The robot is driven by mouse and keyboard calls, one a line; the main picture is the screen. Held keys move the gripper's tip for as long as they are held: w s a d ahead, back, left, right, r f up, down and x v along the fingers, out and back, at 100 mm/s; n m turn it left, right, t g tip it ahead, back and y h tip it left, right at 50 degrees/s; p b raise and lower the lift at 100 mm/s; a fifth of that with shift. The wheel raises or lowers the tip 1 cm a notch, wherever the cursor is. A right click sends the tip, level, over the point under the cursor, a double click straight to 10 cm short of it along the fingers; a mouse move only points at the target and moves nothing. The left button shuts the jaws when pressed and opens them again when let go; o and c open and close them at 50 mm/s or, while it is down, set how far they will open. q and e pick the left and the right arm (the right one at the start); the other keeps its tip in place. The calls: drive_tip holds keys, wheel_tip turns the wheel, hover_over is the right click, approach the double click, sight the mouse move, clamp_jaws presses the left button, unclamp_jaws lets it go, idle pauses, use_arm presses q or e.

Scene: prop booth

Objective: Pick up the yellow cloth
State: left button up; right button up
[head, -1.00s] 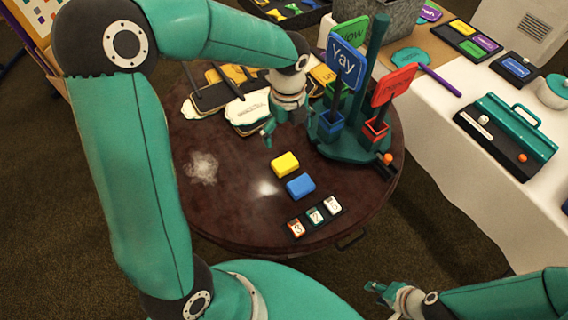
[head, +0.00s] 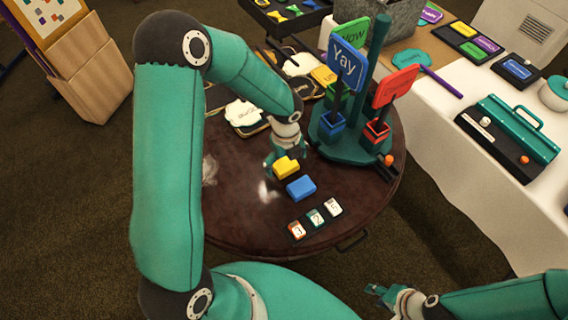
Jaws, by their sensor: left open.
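The yellow cloth (head: 286,168) looks like a small folded block on the dark round table (head: 240,225). It lies just behind and left of a blue block-like cloth (head: 301,188). My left gripper (head: 284,163) is open and low over the yellow cloth, with its fingers close around the cloth's far part. Whether the fingers touch it is not clear. My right gripper (head: 375,291) is at the bottom right, away from the table and the cloth; its jaw opening is too small to make out.
A green stand (head: 350,150) with sign paddles, including a blue "Yay" sign (head: 347,62), rises right of my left gripper. Number tiles (head: 316,218) lie near the table's front edge. Cloud-shaped signs (head: 243,112) lie behind left. A white-covered table (head: 440,150) stands at right.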

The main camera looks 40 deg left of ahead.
sight(286, 163)
use_arm(q)
drive_tip(key=shift+f, duration=0.15)
drive_tip(key=c, duration=1.1)
wheel_tip(286, 163, up, 20)
drive_tip(key=p, duration=0.1)
